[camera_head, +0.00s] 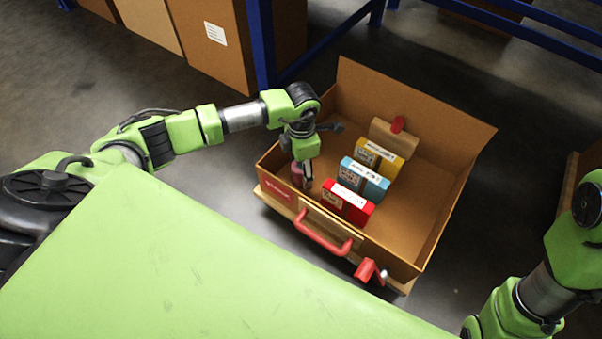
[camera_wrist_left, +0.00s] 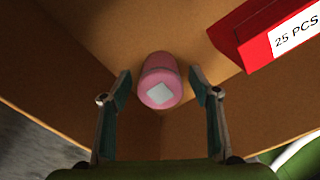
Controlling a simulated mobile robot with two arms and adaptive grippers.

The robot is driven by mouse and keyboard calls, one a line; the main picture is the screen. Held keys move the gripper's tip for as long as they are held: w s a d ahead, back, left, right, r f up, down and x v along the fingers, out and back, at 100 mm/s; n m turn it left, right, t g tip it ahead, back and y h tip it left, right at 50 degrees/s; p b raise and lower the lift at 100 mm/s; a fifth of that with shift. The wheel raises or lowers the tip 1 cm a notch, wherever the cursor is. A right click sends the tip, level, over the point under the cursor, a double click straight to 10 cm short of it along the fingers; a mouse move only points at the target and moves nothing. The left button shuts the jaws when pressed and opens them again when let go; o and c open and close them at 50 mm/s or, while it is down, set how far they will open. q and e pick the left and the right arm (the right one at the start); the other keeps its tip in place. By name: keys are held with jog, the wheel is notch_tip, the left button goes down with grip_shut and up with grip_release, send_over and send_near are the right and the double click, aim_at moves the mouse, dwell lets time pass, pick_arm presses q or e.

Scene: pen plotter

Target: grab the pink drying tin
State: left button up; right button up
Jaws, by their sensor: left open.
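The pink drying tin (camera_wrist_left: 160,82) stands on the floor of the open brown box, near its left front corner. In the head view it is a small pink patch (camera_head: 296,174), partly covered by my left gripper (camera_head: 303,186). In the left wrist view my left gripper (camera_wrist_left: 160,90) is open, with one finger on each side of the tin and a visible gap to both. A pale square label shows on the tin. My right arm (camera_head: 545,285) is at the lower right, and its gripper is out of the frame.
In the box (camera_head: 430,200), a red packet (camera_head: 347,203) is closest to the tin, then a blue packet (camera_head: 363,180) and a yellow one (camera_head: 379,157). A red handle (camera_head: 322,236) is on the front.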

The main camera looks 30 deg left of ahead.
pick_arm(q)
jog(key=c, duration=1.2)
jog(key=shift+c, duration=0.2)
jog(key=shift+r, duration=0.1)
